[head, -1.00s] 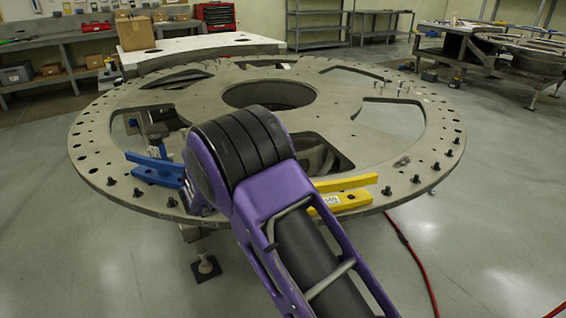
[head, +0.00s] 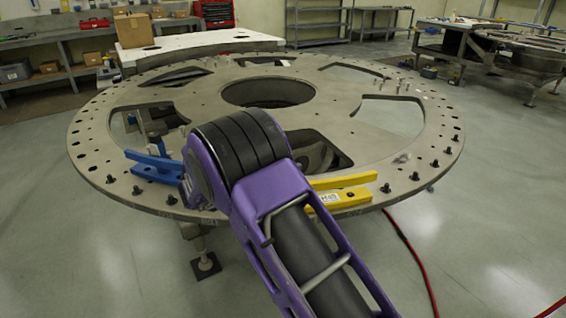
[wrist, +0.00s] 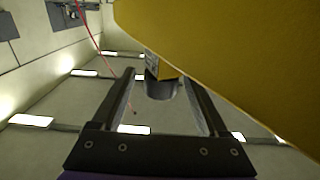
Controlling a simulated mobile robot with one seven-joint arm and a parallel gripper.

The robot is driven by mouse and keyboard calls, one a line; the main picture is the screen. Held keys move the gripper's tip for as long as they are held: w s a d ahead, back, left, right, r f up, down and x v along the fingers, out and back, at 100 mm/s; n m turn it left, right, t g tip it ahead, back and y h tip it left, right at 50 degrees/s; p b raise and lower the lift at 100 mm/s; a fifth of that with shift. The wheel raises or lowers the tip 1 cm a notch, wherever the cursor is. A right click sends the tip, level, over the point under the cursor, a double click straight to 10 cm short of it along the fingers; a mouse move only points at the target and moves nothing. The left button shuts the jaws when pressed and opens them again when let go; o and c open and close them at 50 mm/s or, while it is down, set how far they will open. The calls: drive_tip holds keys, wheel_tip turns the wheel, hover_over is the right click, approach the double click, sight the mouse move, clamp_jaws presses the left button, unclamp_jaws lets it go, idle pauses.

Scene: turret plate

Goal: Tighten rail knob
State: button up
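The yellow rail (head: 347,198) is fixed at the near edge of the turret plate (head: 200,108), right of my arm. In the wrist view the yellow rail (wrist: 230,60) fills the upper right, seen from below. A dark round knob (wrist: 160,88) hangs under its edge, beside a pale label. My gripper (wrist: 157,80) is open, with one black finger on each side of the knob. Gaps show between the knob and both fingers.
A blue rail (head: 153,168) sits on the plate left of my arm. Several black bolts stand along the near rim. A red cable (head: 412,255) lies on the floor at right. A support foot (head: 206,265) stands under the plate. Open floor lies to the right.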

drive_tip(key=shift+a, duration=0.1)
drive_tip(key=v, duration=1.7)
drive_tip(key=shift+s, duration=0.15)
drive_tip(key=shift+a, duration=0.1)
